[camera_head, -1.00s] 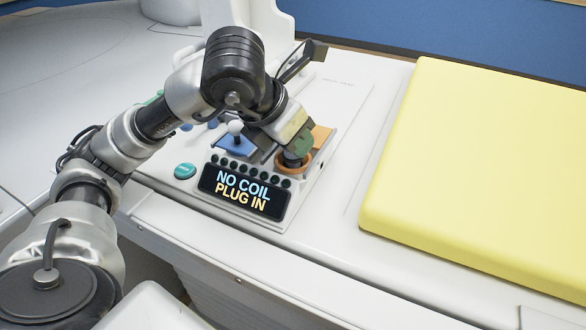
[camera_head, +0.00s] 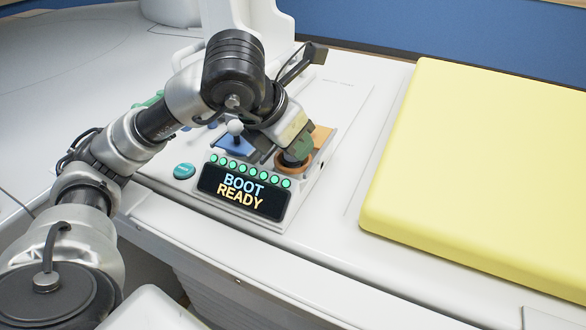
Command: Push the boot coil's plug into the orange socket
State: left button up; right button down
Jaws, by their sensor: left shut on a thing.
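My left gripper (camera_head: 290,145) is shut on the boot coil's plug (camera_head: 298,154), which shows as a dark green and grey body. The plug stands in the round orange socket (camera_head: 283,167) on the panel, its lower end hidden inside the rim. The panel's display (camera_head: 243,192) reads "BOOT READY", and the row of small lights (camera_head: 248,171) above it glows green. My gripper hides part of the plug and the socket's far side. My right gripper is not in view.
A blue plate with a white-knobbed lever (camera_head: 235,128) stands just left of the socket. A teal button (camera_head: 185,171) lies left of the display. A yellow pad (camera_head: 480,170) covers the right side. White surface between the panel and the pad is clear.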

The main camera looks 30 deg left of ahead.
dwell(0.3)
pick_arm(q)
jog(key=o, duration=1)
jog(key=shift+r, duration=0.1)
jog(key=shift+s+r, duration=0.2)
jog(key=shift+r, duration=0.1)
jog(key=p+v, duration=0.2)
jog(key=v, duration=0.8)
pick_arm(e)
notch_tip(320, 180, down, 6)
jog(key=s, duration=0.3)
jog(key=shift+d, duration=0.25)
